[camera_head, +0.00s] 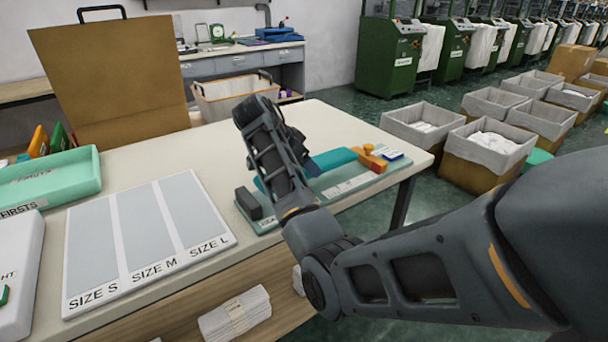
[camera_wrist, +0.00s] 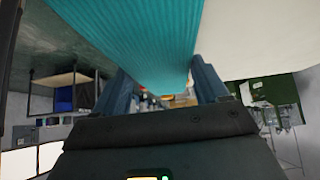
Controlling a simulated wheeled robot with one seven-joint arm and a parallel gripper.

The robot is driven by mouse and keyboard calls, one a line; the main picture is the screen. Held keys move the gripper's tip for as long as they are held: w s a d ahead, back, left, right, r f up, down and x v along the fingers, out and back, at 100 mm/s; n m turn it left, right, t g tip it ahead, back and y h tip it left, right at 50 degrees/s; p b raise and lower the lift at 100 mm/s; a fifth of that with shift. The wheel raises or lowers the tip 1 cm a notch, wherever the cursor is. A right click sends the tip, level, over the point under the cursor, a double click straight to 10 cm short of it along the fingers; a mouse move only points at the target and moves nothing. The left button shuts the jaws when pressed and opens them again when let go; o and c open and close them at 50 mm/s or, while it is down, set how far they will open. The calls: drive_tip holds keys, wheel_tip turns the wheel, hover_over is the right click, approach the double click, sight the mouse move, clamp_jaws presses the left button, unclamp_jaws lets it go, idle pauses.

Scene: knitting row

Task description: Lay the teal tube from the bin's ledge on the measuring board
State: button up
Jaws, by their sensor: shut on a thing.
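The teal tube (camera_wrist: 130,35) fills the top of the wrist view as ribbed teal cloth and runs between the two fingers of my gripper (camera_wrist: 165,88). My gripper is shut on it. In the head view my forearm hides most of the gripper. The teal tube (camera_head: 335,158) shows on both sides of the forearm, over the measuring board (camera_head: 345,190). I cannot tell whether the tube touches the board. The board is pale green, with a dark block (camera_head: 250,203) at its left end and an orange piece (camera_head: 370,157) at its right end.
On the table, left of the board, lie a size panel (camera_head: 148,240) marked S, M and L and a green tray (camera_head: 50,182). A tall brown box (camera_head: 110,75) and a tan bin (camera_head: 228,95) stand behind. Grey-lined boxes (camera_head: 490,140) stand on the floor at right.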

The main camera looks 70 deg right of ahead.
drive_tip(key=shift+f, duration=2.05)
drive_tip(key=shift+f, duration=0.2)
drive_tip(key=o, duration=1)
drive_tip(key=shift+o, duration=0.2)
drive_tip(key=shift+r+p, duration=0.25)
drive_tip(key=shift+p, duration=0.05)
drive_tip(key=v, duration=1.2)
drive_tip(key=shift+s, duration=0.1)
